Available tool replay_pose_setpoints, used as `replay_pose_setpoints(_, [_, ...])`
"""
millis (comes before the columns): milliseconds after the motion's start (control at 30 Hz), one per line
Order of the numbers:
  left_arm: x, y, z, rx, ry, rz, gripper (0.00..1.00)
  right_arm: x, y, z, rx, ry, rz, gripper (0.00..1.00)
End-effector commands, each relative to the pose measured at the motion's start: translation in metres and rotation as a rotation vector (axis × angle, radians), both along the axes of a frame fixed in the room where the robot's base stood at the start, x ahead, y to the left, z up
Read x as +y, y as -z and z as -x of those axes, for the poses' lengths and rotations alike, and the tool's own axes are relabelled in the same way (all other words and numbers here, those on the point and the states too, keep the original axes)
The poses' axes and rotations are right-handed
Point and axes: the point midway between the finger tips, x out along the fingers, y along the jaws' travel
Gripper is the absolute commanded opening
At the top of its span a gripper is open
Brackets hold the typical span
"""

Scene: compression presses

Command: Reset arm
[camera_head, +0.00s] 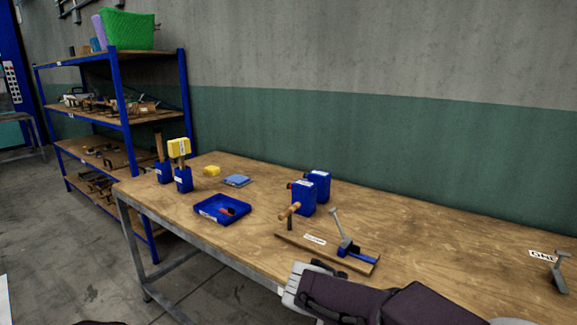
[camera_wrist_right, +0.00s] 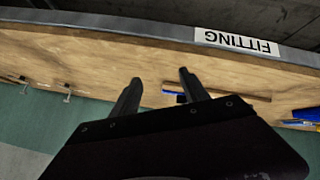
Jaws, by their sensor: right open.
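My right arm (camera_head: 390,305) reaches in from the bottom of the head view, by the front edge of the wooden workbench (camera_head: 440,225). Its fingers cannot be made out there. In the right wrist view my right gripper (camera_wrist_right: 158,78) has its two dark fingers apart, with nothing between them. The workbench (camera_wrist_right: 75,60) shows beyond the fingers. A wooden board (camera_head: 362,266) with a grey lever clamp (camera_head: 341,228) and a wooden-handled tool lies on the bench beyond my right arm. My left gripper is not in view.
On the bench stand two blue containers (camera_head: 302,197), a blue tray (camera_head: 207,211) with red items, a yellow block (camera_head: 211,171), a blue pad (camera_head: 237,180) and blue holders (camera_head: 183,181) with upright tools. Another grey clamp (camera_head: 560,272) is at right. A shelf rack (camera_head: 120,90) stands at left.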

Motion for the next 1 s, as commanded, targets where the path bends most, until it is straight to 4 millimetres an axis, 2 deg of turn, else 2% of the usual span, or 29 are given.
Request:
replay_pose_setpoints(100, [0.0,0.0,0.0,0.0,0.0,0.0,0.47,-0.017,0.041,0.025,0.172,-0.05,-0.04,0.53])
replay_pose_setpoints(300, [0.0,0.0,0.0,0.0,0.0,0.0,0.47,-0.034,0.108,0.079,0.409,-0.179,-0.202,0.53])
replay_pose_setpoints(400, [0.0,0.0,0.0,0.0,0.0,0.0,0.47,-0.039,0.131,0.1,0.448,-0.23,-0.29,0.53])
replay_pose_setpoints(600, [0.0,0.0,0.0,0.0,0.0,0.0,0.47,-0.051,0.156,0.128,0.421,-0.278,-0.391,0.53])
replay_pose_setpoints(700, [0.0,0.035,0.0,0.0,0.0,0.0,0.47,-0.048,0.193,0.133,0.443,-0.283,-0.399,0.53])
replay_pose_setpoints(1000, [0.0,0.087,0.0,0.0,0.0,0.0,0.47,-0.042,0.25,0.148,0.51,-0.263,-0.422,0.53])
